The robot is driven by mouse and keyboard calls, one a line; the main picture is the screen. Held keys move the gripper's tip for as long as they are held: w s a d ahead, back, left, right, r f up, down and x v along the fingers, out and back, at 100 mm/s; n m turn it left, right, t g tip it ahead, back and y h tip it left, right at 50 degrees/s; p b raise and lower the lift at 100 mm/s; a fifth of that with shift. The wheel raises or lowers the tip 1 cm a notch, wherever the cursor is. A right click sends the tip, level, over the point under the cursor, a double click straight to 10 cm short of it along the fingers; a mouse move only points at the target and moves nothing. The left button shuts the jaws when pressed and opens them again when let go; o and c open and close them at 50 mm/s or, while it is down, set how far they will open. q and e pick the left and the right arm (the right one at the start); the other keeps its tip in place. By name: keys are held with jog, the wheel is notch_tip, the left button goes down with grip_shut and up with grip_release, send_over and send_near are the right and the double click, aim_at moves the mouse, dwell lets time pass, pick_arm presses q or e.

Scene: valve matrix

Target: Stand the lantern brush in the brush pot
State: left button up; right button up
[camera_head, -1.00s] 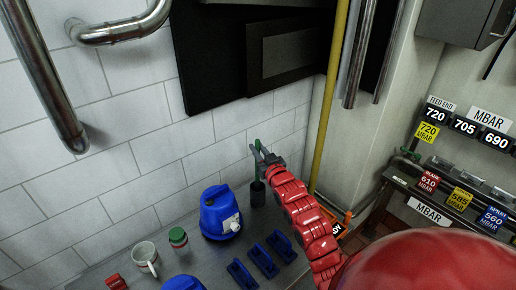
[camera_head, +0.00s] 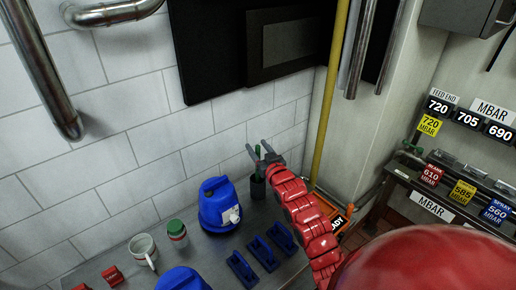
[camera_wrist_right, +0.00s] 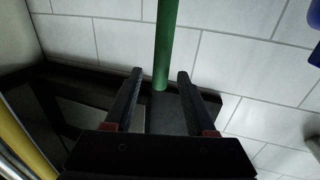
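The brush pot (camera_head: 258,190) is a small dark cylinder on the grey counter near the tiled wall. The lantern brush (camera_head: 257,153) shows as a thin upright green handle above the pot; its lower end is hidden, apparently inside the pot. My right gripper (camera_head: 259,147) is open above the pot, with its fingers spread to either side of the handle. In the right wrist view the green handle (camera_wrist_right: 165,45) passes between the open fingertips (camera_wrist_right: 160,73), with gaps on both sides. My left gripper is not in view.
A blue container (camera_head: 217,210) stands left of the pot. Several blue blocks (camera_head: 262,254) lie in front of it. A green-lidded jar (camera_head: 177,232) and a mug (camera_head: 144,250) stand further left. A yellow pipe (camera_head: 328,110) rises behind my right arm.

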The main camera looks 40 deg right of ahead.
jog(key=shift+s+p, duration=0.3)
jog(key=shift+p, duration=0.05)
jog(key=s+a+p, duration=0.3)
jog(key=s+p, duration=0.7)
jog(key=s, duration=0.6)
jog(key=shift+s+a, duration=0.15)
jog(key=shift+s, duration=0.1)
